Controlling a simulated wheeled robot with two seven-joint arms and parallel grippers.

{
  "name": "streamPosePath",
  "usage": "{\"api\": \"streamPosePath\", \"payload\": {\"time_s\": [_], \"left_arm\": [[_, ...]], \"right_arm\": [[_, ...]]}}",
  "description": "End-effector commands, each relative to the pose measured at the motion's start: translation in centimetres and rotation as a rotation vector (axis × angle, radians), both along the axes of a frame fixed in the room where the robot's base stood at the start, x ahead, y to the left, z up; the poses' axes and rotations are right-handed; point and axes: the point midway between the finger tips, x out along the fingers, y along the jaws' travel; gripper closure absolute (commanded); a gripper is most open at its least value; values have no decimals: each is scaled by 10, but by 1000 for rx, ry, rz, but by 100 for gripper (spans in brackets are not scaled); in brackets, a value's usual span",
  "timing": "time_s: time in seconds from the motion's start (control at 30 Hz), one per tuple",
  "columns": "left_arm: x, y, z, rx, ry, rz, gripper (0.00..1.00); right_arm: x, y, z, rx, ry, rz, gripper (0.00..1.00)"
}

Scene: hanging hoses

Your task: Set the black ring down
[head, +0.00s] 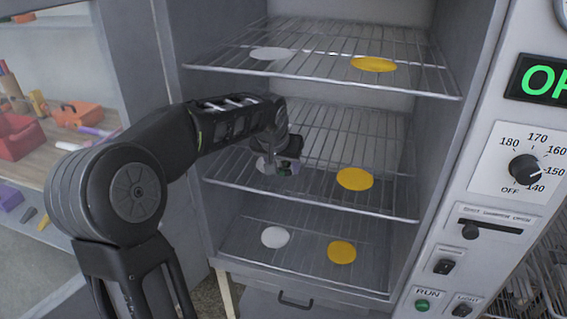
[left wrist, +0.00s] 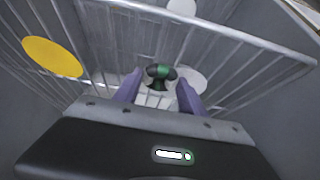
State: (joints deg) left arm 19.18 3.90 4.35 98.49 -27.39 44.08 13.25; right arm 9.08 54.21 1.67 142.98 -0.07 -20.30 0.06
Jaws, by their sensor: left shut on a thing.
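My left gripper (head: 277,165) reaches into the open cabinet at the middle wire shelf (head: 325,200), over its left side. Its purple fingers also show in the left wrist view (left wrist: 159,92). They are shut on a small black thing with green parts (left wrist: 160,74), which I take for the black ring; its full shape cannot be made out. A white disc (left wrist: 190,80) lies behind and below it, partly hidden by the fingers and the held thing. Whether the held thing touches the shelf cannot be told. My right gripper is in neither view.
Yellow discs lie on the right of the top (head: 374,64), middle (head: 355,179) and bottom (head: 341,252) levels. White discs lie left on the top (head: 271,53) and bottom (head: 275,237). The top shelf's front bar (head: 320,80) runs above my gripper. A control panel (head: 505,170) stands right.

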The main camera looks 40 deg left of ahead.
Motion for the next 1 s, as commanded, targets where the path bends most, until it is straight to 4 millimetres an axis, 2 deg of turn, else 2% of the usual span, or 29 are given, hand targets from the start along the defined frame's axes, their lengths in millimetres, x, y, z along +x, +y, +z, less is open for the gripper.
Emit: {"api": "streamPosePath", "payload": {"time_s": [0.2, 0.23, 0.47, 0.77, 0.83, 1.0], "left_arm": [[0, 0, -5, 0, -1, 0, 97], [0, 0, -3, 0, -1, 0, 50], [0, 0, -3, 0, 0, 0, 31], [0, 0, -1, 0, -1, 0, 30], [0, 0, 3, 0, -1, 0, 30], [-9, -3, 18, 2, -4, 0, 30]], "right_arm": [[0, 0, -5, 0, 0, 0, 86], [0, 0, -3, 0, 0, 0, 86], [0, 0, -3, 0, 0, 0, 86], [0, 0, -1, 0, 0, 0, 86], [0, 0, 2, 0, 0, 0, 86], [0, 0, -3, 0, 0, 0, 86]]}}
